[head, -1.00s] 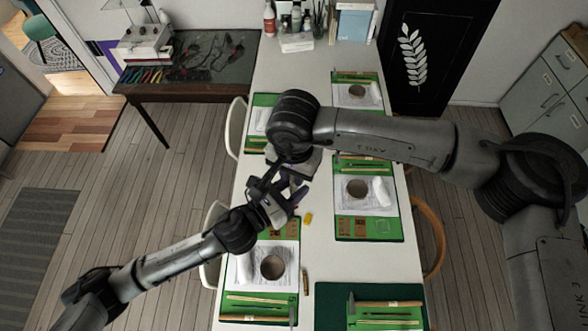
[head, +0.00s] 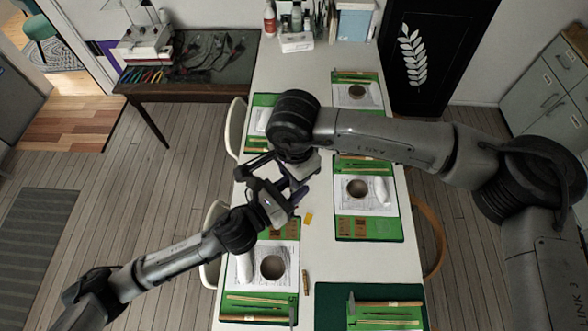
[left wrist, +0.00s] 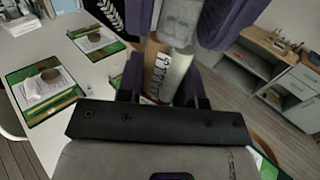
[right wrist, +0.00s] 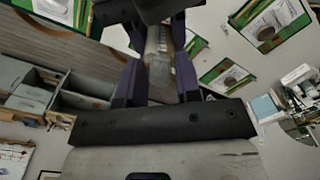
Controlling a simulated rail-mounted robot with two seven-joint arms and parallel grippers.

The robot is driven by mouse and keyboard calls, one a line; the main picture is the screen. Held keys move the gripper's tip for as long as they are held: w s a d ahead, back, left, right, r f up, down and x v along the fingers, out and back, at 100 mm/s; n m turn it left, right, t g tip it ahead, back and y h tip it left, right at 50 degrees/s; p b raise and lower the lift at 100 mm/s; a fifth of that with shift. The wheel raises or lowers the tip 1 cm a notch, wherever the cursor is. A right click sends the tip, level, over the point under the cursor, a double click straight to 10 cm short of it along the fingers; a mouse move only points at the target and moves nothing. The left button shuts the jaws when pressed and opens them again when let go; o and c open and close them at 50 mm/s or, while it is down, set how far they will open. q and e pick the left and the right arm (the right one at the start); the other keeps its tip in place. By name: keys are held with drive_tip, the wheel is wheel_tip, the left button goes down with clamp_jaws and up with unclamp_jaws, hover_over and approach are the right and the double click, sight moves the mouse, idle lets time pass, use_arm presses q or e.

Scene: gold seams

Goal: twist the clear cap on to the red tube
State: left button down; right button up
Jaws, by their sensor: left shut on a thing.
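My left gripper (left wrist: 160,85) is shut on a tube (left wrist: 156,72) with a tan, written label and a clear side, in the left wrist view. A pale, see-through piece, seemingly the clear cap (left wrist: 180,20), sits at the tube's upper end between the purple fingers of my right gripper (right wrist: 158,65). The cap also shows between those fingers in the right wrist view (right wrist: 159,72). I cannot tell whether these fingers press on it, or whether cap and tube are joined. In the head view the grippers meet above the table, hiding both parts.
The long white table (head: 305,255) holds several green mats (head: 340,229) with papers, round brown pieces and tools. Bottles and a white box (head: 296,42) stand at the far end.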

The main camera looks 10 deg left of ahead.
drive_tip(key=shift+o, duration=1.1)
drive_tip(key=shift+r, duration=2.25)
drive_tip(key=shift+r, duration=0.1)
wheel_tip(320, 180, up, 3)
drive_tip(key=n, duration=0.5)
drive_tip(key=shift+r, duration=0.15)
drive_tip(key=shift+f, duration=4)
